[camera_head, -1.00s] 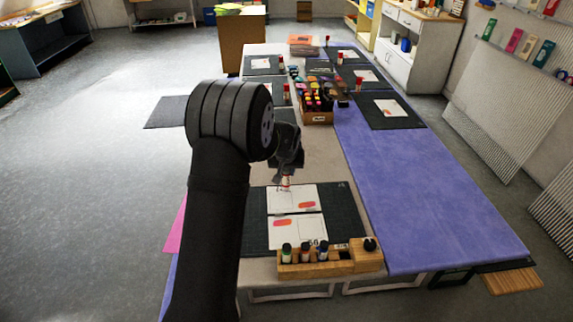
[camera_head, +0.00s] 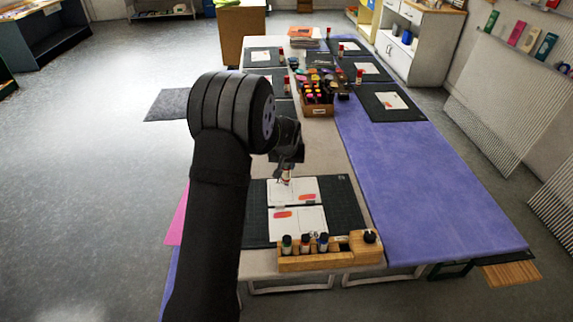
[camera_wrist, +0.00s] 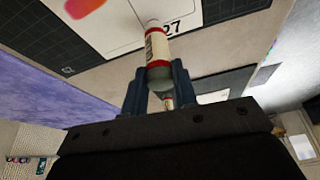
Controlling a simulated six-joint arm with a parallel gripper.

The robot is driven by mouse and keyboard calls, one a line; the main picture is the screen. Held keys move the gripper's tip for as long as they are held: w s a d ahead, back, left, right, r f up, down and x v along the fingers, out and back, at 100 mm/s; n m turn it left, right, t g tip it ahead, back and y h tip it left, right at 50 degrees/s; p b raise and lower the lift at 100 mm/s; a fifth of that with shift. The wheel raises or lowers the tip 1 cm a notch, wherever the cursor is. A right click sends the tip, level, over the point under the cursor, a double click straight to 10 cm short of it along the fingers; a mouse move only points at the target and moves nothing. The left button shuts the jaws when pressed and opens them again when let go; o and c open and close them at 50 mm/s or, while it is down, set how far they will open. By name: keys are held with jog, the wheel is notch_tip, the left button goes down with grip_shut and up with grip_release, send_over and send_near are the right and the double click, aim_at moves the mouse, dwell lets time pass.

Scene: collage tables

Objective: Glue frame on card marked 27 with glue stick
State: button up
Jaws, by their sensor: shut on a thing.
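My gripper (camera_head: 285,167) is shut on a glue stick (camera_wrist: 158,50), a white tube with a red band and grey base. The glue stick's tip is over the card marked 27 (camera_wrist: 198,12), beside the printed number; whether it touches the card I cannot tell. In the head view this card (camera_head: 305,188) is the farther of two white cards on the dark cutting mat (camera_head: 345,215). Each card carries an orange-red shape. The nearer card (camera_head: 305,229) lies just below it. Any glue trace or frame outline is too small to tell.
A wooden holder (camera_head: 320,263) with several capped sticks stands at the table's front edge, with a dark round thing (camera_head: 370,236) at its right end. A box of colored markers (camera_head: 316,110) stands farther back. The purple cloth area (camera_head: 430,200) on the right is largely clear.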

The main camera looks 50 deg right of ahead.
jog(key=shift+f, duration=0.6)
dwell(0.3)
jog(key=shift+s+a+f, duration=0.1)
jog(key=shift+s+a, duration=2.15)
jog(key=shift+a, duration=0.05)
jog(key=shift+w+a, duration=0.7)
jog(key=shift+w, duration=0.25)
jog(key=shift+w+d, duration=1.1)
jog(key=shift+d, duration=0.1)
